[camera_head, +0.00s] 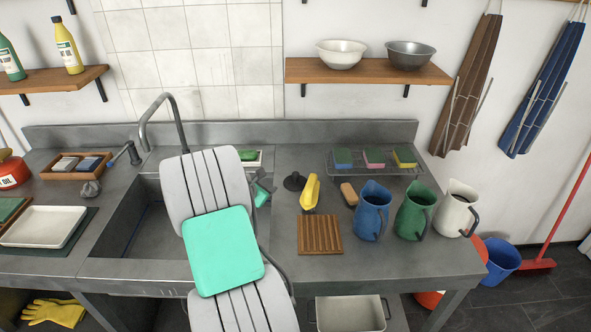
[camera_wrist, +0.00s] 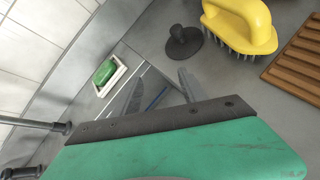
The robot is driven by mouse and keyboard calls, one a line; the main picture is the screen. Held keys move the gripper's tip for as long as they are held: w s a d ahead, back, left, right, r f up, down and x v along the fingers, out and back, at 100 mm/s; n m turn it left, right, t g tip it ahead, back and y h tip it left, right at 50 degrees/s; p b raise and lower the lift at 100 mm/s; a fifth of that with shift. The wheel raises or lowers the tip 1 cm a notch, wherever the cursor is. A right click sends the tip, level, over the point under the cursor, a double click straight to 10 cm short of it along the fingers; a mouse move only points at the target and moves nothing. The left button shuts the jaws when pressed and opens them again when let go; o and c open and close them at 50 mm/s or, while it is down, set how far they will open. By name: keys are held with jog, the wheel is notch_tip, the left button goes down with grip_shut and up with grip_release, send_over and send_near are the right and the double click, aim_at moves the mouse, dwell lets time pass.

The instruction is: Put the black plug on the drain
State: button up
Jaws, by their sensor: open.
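The black plug (camera_head: 294,181) stands on the steel counter just right of the sink, a round disc with a knob on top. It also shows in the wrist view (camera_wrist: 184,43), ahead and to the right of the fingers. My gripper (camera_head: 264,187) is open and empty, left of the plug and apart from it. In the wrist view its two fingers (camera_wrist: 160,89) are spread. The sink basin (camera_head: 128,235) is partly hidden behind my arm. The drain is not visible in either view.
A yellow brush (camera_head: 310,192) stands close right of the plug, with a wooden slatted board (camera_head: 320,235) in front. Blue (camera_head: 371,212), green (camera_head: 413,211) and white (camera_head: 456,210) jugs stand further right. A green soap in a dish (camera_head: 248,156) lies behind my gripper. A faucet (camera_head: 165,115) rises behind the sink.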

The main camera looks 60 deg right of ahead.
aim_at(294, 176)
jog(key=s+d+n, duration=0.1)
jog(key=d, duration=0.1)
jog(key=s+d+f+n+h, duration=0.1)
jog(key=s+d, duration=0.1)
jog(key=s+d+n+g, duration=0.1)
jog(key=s+d, duration=0.1)
jog(key=d, duration=0.1)
jog(key=shift+s+f+h, duration=0.1)
jog(key=shift+f+h, duration=0.15)
jog(key=shift+h, duration=0.15)
jog(key=p+x, duration=0.2)
jog(key=x, duration=0.5)
jog(key=shift+a, duration=0.1)
jog(key=shift+c, duration=0.4)
grip_shut()
